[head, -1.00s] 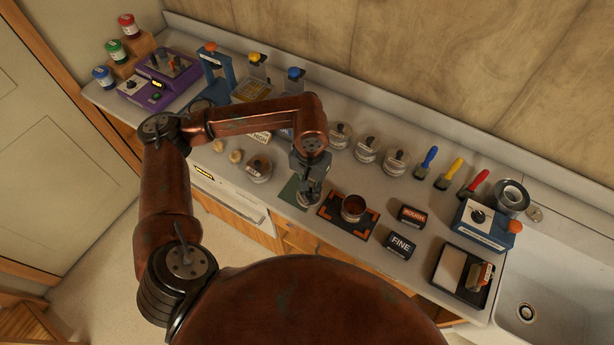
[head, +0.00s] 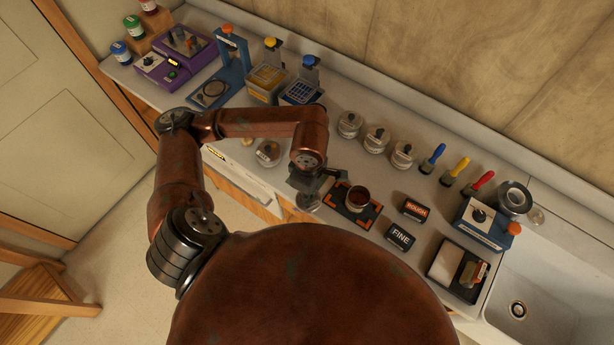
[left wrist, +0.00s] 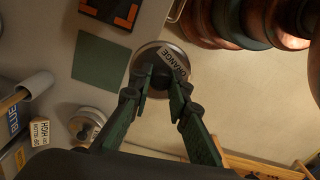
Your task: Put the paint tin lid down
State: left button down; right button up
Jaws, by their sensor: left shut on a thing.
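My left gripper (head: 308,194) is shut on the paint tin lid (head: 306,203), a round pale lid with a dark knob. In the left wrist view the fingers (left wrist: 160,90) close on the knob, and the lid (left wrist: 142,62) bears an "ORANGE" label. There the lid overlaps the counter's front edge, apparently held above it. A green mat (left wrist: 100,62) lies bare beside the lid; in the head view my arm mostly hides it. The open paint tin (head: 357,200), with brown contents, stands on a black mat with orange corners (head: 338,209). My right gripper is not in view.
A lidded tin (head: 268,153) stands left of my gripper, and several more (head: 375,140) stand behind. The "ROUGH" (head: 416,209) and "FINE" (head: 400,236) blocks lie right of the tin. A sink (head: 540,290) is at the far right.

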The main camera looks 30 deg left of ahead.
pick_arm(q)
jog(key=shift+n, duration=0.3)
jog(key=w+a+f+p, duration=0.1)
jog(key=w+a+f, duration=0.1)
jog(key=w+f, duration=0.1)
jog(key=w+a+f+p, duration=0.1)
jog(key=w+a+f, duration=0.1)
jog(key=w, duration=0.2)
jog(key=w+a+f+p, duration=0.1)
jog(key=w+a+f, duration=0.1)
jog(key=w+f, duration=0.1)
jog(key=shift+w+a+f, duration=0.35)
jog(key=shift+w+a, duration=0.05)
jog(key=shift+w+a+f, duration=0.3)
jog(key=shift+w+f, duration=0.15)
jog(key=shift+f, duration=0.2)
notch_tip(320, 180, down, 2)
jog(key=shift+s+d+f+p, duration=0.1)
jog(key=shift+f+p, duration=0.05)
jog(key=shift+p, duration=0.6)
jog(key=shift+f, duration=0.3)
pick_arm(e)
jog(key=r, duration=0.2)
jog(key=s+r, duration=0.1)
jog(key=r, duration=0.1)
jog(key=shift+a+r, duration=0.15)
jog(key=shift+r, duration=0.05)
pick_arm(q)
jog(key=shift+f, duration=0.1)
